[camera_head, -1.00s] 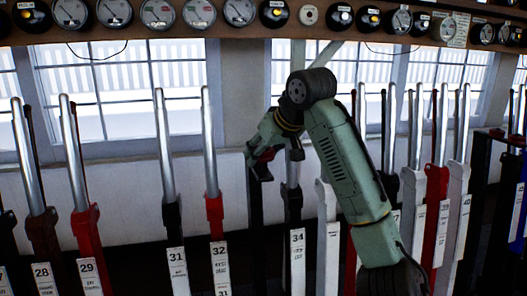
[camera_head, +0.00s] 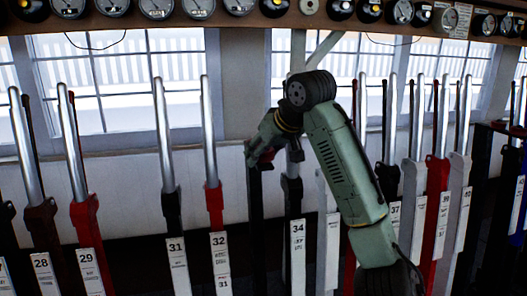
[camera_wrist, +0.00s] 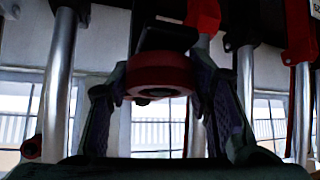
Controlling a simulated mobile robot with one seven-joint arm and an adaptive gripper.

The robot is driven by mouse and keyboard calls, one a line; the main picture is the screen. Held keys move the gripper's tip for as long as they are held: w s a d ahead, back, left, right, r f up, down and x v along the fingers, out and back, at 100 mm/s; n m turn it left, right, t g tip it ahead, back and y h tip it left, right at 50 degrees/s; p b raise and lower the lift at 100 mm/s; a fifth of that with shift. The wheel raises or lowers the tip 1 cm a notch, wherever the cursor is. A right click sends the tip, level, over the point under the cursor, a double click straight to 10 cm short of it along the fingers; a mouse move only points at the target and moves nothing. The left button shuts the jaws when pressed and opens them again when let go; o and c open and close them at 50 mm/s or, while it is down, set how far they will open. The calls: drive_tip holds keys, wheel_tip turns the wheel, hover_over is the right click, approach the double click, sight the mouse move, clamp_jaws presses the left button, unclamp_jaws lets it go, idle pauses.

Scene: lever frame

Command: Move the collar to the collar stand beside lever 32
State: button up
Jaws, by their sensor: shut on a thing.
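A red ring-shaped collar (camera_wrist: 160,75) is between the two fingers of my gripper (camera_wrist: 155,95) in the wrist view, and the fingers are shut on it. A black block (camera_wrist: 165,37) is right beside the collar there; I cannot tell whether they touch. In the head view my gripper (camera_head: 262,157) is at the top of a dark post (camera_head: 255,215), just right of lever 32 (camera_head: 214,200). Lever 32 has a red lower part and a white label. The collar is mostly hidden by the gripper in the head view.
Lever 31 (camera_head: 170,205) stands left of lever 32. Lever 34 (camera_head: 292,195) stands close to the right of my gripper. More levers stand on both sides, with narrow gaps. A shelf of round gauges (camera_head: 240,20) runs above, and windows are behind.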

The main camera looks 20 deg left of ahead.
idle(0.3)
drive_tip(key=o, duration=1.2)
drive_tip(key=shift+c, duration=0.2)
drive_tip(key=shift+o, duration=0.8)
drive_tip(key=shift+f, duration=0.1)
drive_tip(key=p+v, duration=0.4)
drive_tip(key=v, duration=0.5)
